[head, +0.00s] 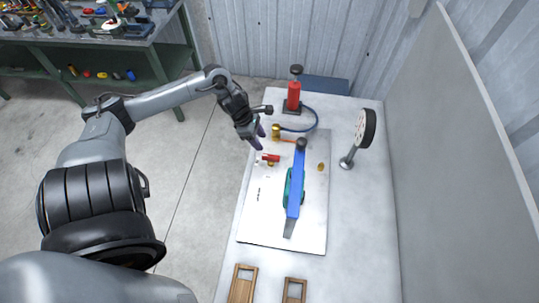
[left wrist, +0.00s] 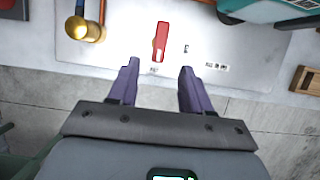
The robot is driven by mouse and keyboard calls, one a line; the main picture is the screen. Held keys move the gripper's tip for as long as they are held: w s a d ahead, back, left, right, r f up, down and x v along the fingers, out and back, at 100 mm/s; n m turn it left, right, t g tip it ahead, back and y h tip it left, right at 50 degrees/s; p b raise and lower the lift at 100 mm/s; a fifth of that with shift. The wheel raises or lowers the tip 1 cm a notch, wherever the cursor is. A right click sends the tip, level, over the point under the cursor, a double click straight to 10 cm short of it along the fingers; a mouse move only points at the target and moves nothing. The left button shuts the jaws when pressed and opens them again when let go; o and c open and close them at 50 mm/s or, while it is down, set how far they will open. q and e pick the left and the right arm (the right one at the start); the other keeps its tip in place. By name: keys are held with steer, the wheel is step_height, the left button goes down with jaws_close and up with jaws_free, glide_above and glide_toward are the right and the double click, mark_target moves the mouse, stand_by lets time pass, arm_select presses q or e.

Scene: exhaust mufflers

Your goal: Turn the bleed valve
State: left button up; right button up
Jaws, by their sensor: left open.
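The bleed valve appears to be the small red handle (head: 270,158) with a bit of brass under it, on the left part of the white plate (head: 262,215). In the left wrist view the red handle (left wrist: 160,42) lies lengthwise, just beyond my fingertips and between their lines. My left gripper (head: 259,139) is above the plate's left edge, near the handle and apart from it. In the left wrist view its two purple fingers (left wrist: 158,68) are spread with nothing between them. My right gripper is not in view.
A brass cylinder (head: 276,132) stands close beside the handle. Wooden frames (head: 242,284) lie at the front.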

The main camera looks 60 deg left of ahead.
mark_target(271, 156)
arm_select(q)
steer(key=x, duration=1)
steer(key=shift+d, duration=0.1)
jaws_close()
